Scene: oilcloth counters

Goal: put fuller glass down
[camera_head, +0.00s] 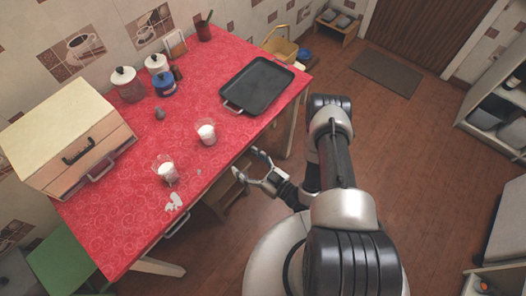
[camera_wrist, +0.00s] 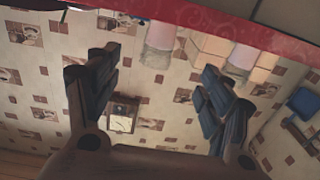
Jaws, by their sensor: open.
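Two clear glasses with white liquid stand upright on the red table (camera_head: 115,221) in the head view. One glass (camera_head: 206,132) is nearer the middle of the table, and the other glass (camera_head: 166,171) is closer to the box and the front edge. I cannot tell for sure which is fuller. My gripper (camera_head: 246,162) is open and empty just off the table's front edge, apart from both glasses. The wrist view looks upside down; it shows my open fingers (camera_wrist: 155,78), with one glass (camera_wrist: 159,42) and another glass (camera_wrist: 239,62) beyond them.
A dark tray (camera_head: 257,85) lies on the table to the right. A wooden box (camera_head: 62,128) stands at the left end. Canisters (camera_head: 126,84) and a small grey object (camera_head: 159,114) stand towards the wall. White patches (camera_head: 174,202) lie near the front edge.

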